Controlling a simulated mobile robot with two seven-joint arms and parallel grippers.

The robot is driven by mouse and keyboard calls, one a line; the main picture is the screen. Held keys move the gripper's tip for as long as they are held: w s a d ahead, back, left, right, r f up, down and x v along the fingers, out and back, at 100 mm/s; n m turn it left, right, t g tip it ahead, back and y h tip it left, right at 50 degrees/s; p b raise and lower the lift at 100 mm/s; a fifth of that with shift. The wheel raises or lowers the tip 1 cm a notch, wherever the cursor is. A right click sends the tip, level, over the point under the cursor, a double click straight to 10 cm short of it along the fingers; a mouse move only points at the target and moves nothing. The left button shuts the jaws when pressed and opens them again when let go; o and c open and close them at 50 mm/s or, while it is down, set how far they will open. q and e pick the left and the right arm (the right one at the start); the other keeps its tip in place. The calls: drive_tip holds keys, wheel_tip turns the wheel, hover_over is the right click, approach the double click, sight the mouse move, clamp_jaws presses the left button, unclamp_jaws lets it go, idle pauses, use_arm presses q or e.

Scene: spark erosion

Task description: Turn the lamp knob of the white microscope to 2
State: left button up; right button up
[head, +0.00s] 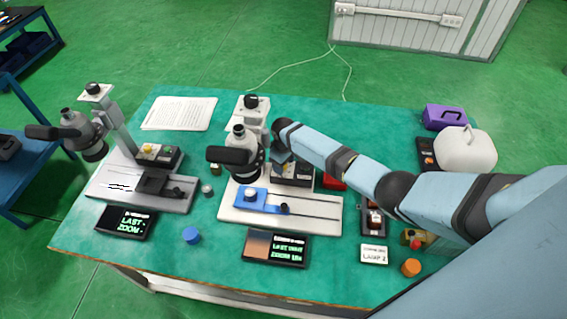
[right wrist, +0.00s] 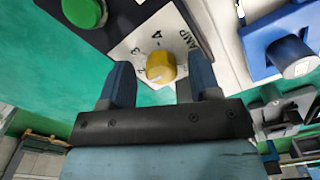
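The white microscope (head: 290,208) stands mid-table, with a blue stage (head: 258,200) on its pale base. Its dark lamp box (head: 292,180) sits at the back of the base. In the right wrist view the yellow lamp knob (right wrist: 160,66) sits on a white dial plate (right wrist: 172,32) with printed numbers and partly visible lettering. The knob's setting is not clearly readable. My right gripper (right wrist: 160,80) is open, one finger on each side of the knob, with gaps showing. In the head view my right gripper (head: 284,160) is over the lamp box and hides the knob. My left gripper is not in view.
A grey microscope (head: 140,185) stands at left with its own control box (head: 158,154). A green button (right wrist: 84,12) is near the yellow knob. Displays (head: 276,248) lie in front. A blue cap (head: 191,235), an orange cap (head: 411,267) and a white container (head: 465,150) stand around.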

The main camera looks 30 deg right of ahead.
drive_tip(key=shift+r, duration=0.5)
wheel_tip(320, 180, up, 13)
drive_tip(key=b, duration=0.1)
drive_tip(key=shift+f, duration=0.15)
idle(0.3)
